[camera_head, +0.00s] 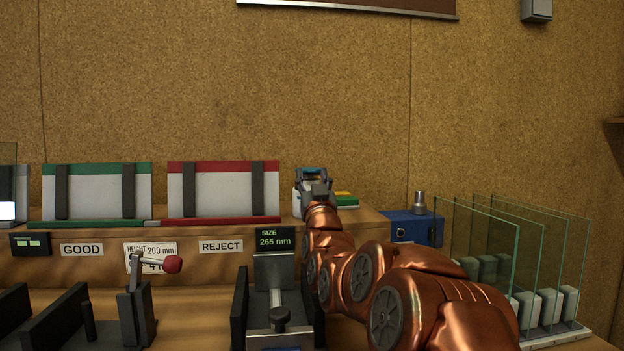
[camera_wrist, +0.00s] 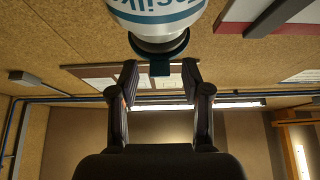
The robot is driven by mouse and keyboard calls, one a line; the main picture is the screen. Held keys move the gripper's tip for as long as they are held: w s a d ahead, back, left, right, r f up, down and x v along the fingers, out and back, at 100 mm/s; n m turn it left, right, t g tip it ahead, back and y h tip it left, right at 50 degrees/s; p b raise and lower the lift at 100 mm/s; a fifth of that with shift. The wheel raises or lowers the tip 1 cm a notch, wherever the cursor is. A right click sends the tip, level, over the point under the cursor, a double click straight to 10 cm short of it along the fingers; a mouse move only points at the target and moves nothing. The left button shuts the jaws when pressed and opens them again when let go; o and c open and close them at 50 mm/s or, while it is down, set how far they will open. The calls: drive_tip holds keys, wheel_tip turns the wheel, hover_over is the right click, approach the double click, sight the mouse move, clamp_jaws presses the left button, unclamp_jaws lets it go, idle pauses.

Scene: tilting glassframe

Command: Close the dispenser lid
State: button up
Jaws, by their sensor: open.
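My gripper (camera_head: 316,178) is at the back of the bench, in front of a white object (camera_head: 298,201) that it mostly hides. A small blue part shows at the fingertips, and I cannot tell its shape. In the wrist view, a white rounded body with blue lettering (camera_wrist: 158,14), probably the dispenser, fills the top middle. A dark round rim (camera_wrist: 160,44) lies below it in the picture, with a small dark blue tab (camera_wrist: 160,68). The open fingers (camera_wrist: 160,78) stand on either side of this tab. I cannot tell whether they touch it, or how far the lid is open.
Right of my gripper are a yellow and green item (camera_head: 346,198) and a blue box (camera_head: 410,227). A rack of glass panes (camera_head: 545,270) stands at the far right. Green-edged (camera_head: 97,192) and red-edged (camera_head: 222,192) holders stand left. A red-knobbed lever (camera_head: 172,264) is in front.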

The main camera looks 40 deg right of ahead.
drive_tip(key=shift+s+a+f, duration=0.3)
drive_tip(key=shift+s+f, duration=0.05)
drive_tip(key=shift+s, duration=0.1)
drive_tip(key=s+a, duration=0.7)
drive_tip(key=s, duration=0.4)
drive_tip(key=shift+a+f, duration=0.25)
drive_tip(key=shift+f, duration=0.1)
drive_tip(key=shift+r, duration=0.1)
